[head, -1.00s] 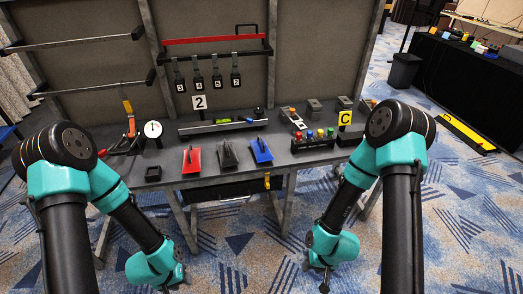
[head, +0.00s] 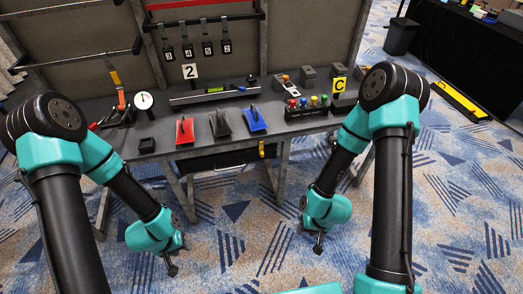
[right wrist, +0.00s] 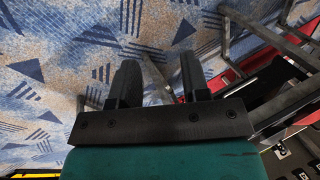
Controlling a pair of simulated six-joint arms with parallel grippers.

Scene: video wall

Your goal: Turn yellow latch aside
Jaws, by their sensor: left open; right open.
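The small yellow latch (head: 262,149) sits at the front edge of the grey workbench (head: 300,126), right of the dark drawer (head: 215,160) below the bench top. My left gripper (head: 171,268) points down over the carpet, in front of the bench and left of the latch. My right gripper (head: 319,245) hangs over the carpet, right of the latch and well apart from it. In the right wrist view, my right gripper's fingers (right wrist: 160,82) are spread with nothing between them. The left gripper is small in the head view and nothing shows in it.
Red (head: 185,131), black (head: 221,124) and blue (head: 252,119) plates with handles stand along the bench front. A box with coloured knobs (head: 307,107) is at the right. A gauge (head: 143,100) is at the left. Open carpet lies before the bench.

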